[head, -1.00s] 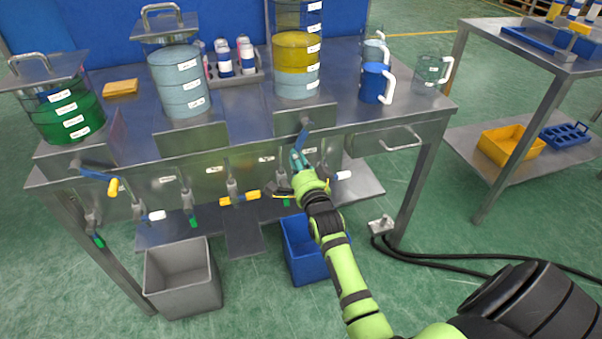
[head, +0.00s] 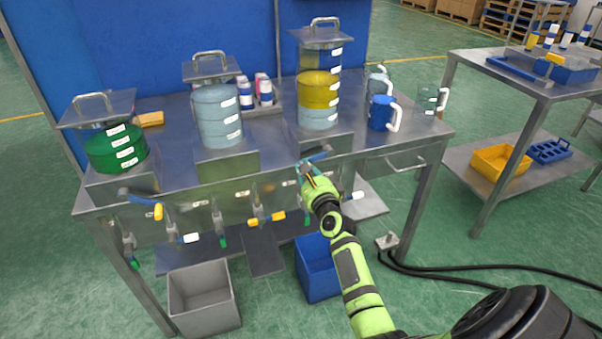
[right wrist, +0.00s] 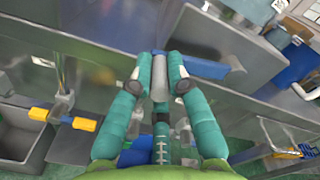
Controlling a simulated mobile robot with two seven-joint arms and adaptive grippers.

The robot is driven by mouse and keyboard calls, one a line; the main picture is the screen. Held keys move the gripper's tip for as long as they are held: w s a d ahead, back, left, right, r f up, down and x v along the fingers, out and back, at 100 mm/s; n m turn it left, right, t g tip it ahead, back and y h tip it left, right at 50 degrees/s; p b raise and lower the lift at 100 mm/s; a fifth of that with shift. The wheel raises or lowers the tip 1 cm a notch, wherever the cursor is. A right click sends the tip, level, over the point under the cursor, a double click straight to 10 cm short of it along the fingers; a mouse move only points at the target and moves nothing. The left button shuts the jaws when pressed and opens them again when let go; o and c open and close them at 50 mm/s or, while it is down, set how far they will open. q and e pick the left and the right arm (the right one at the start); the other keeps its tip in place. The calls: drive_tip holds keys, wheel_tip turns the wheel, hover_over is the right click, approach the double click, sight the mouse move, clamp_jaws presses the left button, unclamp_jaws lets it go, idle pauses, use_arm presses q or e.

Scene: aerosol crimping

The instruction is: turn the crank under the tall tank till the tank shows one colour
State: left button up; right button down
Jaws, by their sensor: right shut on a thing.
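The tall tank (head: 319,92) stands at the right of the row on the bench, with a yellow layer above a pale blue layer. Its upper part looks clear, with blue behind it. The crank (head: 319,155), a blue arm, is on the panel below this tank. It also shows in the right wrist view (right wrist: 205,66), lying near level. My right gripper (head: 304,167) is shut on the crank's grey grip; its two teal fingers (right wrist: 160,82) press on the grip from both sides. My left gripper is not in view.
A pale blue tank (head: 218,116) and a green tank (head: 113,150) stand to the left. Valves with yellow, white and green handles hang below the panel. A blue jug (head: 381,113) stands right of the tall tank. Grey (head: 203,296) and blue (head: 317,268) bins are on the floor.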

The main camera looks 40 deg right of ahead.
sight(313, 141)
drive_tip(key=shift+w+a+r+m+p, duration=0.1)
drive_tip(key=shift+a+r+m+p, duration=0.05)
drive_tip(key=shift+r+m+p, duration=0.35)
drive_tip(key=shift+a+r+m+p, duration=0.15)
drive_tip(key=shift+r+m+p, duration=0.25)
drive_tip(key=shift+r, duration=0.1)
drive_tip(key=r+m+p, duration=0.3)
drive_tip(key=shift+d+m, duration=0.25)
drive_tip(key=shift+m, duration=0.15)
drive_tip(key=s+d+r+m+p, duration=0.2)
drive_tip(key=d+r+m+p, duration=0.55)
drive_tip(key=m+p, duration=0.5)
use_arm(q)
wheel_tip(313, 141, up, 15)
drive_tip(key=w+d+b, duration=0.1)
drive_tip(key=b, duration=0.2)
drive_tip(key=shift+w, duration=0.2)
use_arm(e)
drive_tip(key=s+d+f+m, duration=0.2)
drive_tip(key=d+f+m, duration=0.3)
drive_tip(key=d+m, duration=0.3)
drive_tip(key=shift+s+d, duration=0.25)
drive_tip(key=shift+s, duration=0.05)
